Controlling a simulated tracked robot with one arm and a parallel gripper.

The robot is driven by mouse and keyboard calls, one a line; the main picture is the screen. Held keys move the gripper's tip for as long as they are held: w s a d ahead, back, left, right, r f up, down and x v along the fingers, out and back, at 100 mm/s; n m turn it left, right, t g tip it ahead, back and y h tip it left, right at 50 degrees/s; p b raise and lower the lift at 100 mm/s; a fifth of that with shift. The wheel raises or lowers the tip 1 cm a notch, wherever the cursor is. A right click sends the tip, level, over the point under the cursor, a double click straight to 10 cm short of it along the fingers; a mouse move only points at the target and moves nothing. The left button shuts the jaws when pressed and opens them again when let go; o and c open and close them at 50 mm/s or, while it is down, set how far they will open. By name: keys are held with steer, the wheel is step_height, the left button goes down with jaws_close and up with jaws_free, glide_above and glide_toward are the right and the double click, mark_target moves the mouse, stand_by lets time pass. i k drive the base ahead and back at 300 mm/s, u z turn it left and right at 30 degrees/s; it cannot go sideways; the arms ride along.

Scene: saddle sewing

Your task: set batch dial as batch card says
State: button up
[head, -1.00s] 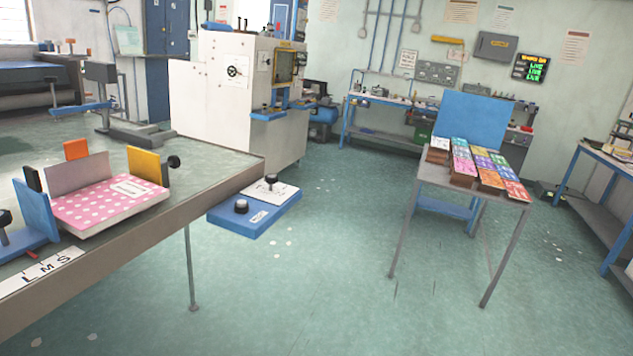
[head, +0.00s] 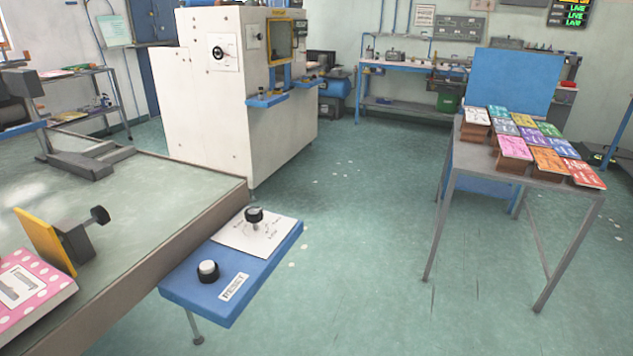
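A blue panel (head: 180,289) sticks out from the near table's right edge. On its white plate (head: 236,239) stands a black dial knob (head: 254,214), with small marks too blurred to read. A second black knob with a pale top (head: 208,269) and a small white label (head: 233,287) are nearer me. Another dial (head: 219,52) sits on a white plate on the cream machine (head: 230,125). I cannot tell which is the batch dial. A pink dotted block (head: 55,290) at left bears a white label; whether that is the batch card is unclear. My gripper is not in view.
The near table (head: 150,190) fills the left, with a yellow plate on a clamp (head: 45,240). A grey table (head: 447,170) at right holds several coloured card stacks (head: 515,148). Open floor (head: 350,240) lies between them. A workbench (head: 400,66) stands at the back.

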mark_target(253, 215)
steer(key=z, duration=0.05)
steer(key=i, duration=1.4)
steer(key=u, duration=0.35)
